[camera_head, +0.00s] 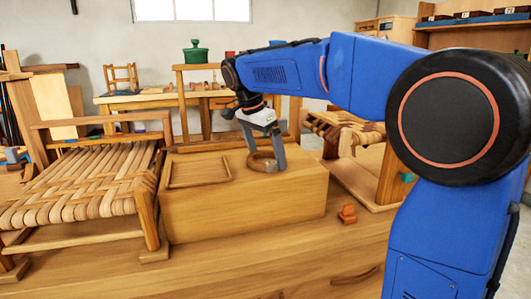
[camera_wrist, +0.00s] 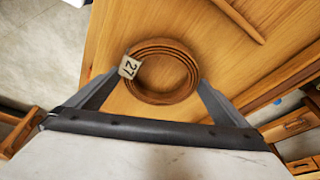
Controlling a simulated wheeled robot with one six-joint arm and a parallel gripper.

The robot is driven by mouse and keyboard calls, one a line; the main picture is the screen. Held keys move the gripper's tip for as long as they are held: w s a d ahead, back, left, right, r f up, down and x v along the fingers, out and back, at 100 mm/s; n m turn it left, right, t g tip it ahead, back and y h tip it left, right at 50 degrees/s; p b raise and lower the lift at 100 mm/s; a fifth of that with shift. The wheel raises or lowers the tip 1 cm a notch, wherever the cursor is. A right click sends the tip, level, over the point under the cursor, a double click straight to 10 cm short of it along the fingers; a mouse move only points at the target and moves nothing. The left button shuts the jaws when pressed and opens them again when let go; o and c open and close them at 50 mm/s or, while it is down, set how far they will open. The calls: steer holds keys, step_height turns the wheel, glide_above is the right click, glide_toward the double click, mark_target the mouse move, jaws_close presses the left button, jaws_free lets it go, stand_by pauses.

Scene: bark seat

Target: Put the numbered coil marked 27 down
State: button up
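The coil marked 27 (camera_wrist: 163,95) is a round brown ring of wound strips with a pale tag (camera_wrist: 130,67) reading 27. It lies flat between the two fingers of my gripper (camera_wrist: 160,82), which close on its opposite sides. In the head view the coil (camera_head: 259,163) is low at the right part of the wooden box top (camera_head: 217,168), and my gripper (camera_head: 266,155) points down around it. I cannot tell whether the coil's underside touches the box top.
A thin rectangular wooden frame (camera_head: 199,171) lies on the box top left of the coil. A woven seat (camera_head: 80,185) stands at the left, and another woven piece (camera_head: 345,130) at the right. A small orange-brown object (camera_head: 348,214) sits on the bench in front.

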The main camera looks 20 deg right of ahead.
steer(key=v, duration=1.2)
steer(key=s+d+f+n+t+y, duration=0.1)
steer(key=s+d+f+n, duration=0.35)
steer(key=s, duration=0.35)
steer(key=s+d+f+n+t+y, duration=0.1)
steer(key=s+d+f+n, duration=0.25)
steer(key=s+f, duration=0.35)
steer(key=s+d+f+n, duration=0.1)
steer(key=s+f+n, duration=0.1)
steer(key=s+f, duration=0.6)
steer(key=s+d+f+n+t+y, duration=0.1)
steer(key=s+f+n, duration=0.2)
steer(key=s+f, duration=0.6)
steer(key=shift+d+f+t, duration=0.3)
steer(key=shift+d+f, duration=0.05)
steer(key=shift+f, duration=0.2)
steer(key=shift+s, duration=0.1)
